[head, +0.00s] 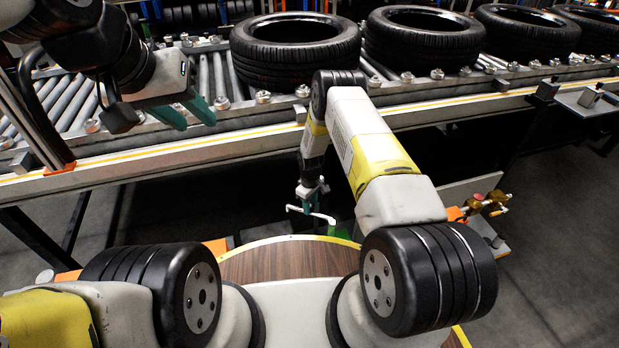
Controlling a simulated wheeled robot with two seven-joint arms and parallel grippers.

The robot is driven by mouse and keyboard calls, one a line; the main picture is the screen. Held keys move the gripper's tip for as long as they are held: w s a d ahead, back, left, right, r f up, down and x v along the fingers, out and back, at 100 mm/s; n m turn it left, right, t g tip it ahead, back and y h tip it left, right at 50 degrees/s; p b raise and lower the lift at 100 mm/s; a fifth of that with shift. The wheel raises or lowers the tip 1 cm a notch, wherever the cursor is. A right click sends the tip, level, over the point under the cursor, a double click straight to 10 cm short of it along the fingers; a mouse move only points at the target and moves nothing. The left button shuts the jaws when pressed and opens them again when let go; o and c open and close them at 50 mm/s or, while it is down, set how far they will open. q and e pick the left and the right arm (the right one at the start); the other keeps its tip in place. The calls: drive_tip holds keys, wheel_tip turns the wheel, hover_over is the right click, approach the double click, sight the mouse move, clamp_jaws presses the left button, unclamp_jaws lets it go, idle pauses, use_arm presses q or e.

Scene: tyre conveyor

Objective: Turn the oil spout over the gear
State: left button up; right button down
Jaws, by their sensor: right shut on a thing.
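My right gripper (313,192) points down beyond the round wooden-topped surface, below the conveyor's near edge. It is shut on a thin white bent piece (313,215), which looks like the oil spout; its small size hides its details. My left gripper (188,112) hangs over the conveyor rollers at the upper left. Its two green fingers are apart, with nothing seen between them. I cannot make out the gear in this view.
A roller conveyor (150,157) crosses the view with several black tyres (295,45) on it. A brass-coloured fitting with a red top (484,203) stands at the right. Grey floor (560,240) is open at the far right.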

drive_tip(key=s+n, duration=0.7)
drive_tip(key=n, duration=0.3)
drive_tip(key=shift+s+a, duration=0.15)
drive_tip(key=shift+s, duration=0.1)
idle(0.4)
drive_tip(key=c, duration=1.1)
unclamp_jaws()
drive_tip(key=shift+s, duration=0.1)
drive_tip(key=shift+o, duration=0.2)
drive_tip(key=shift+r, duration=0.15)
wheel_tip(320, 180, up, 8)
drive_tip(key=shift+f, duration=0.2)
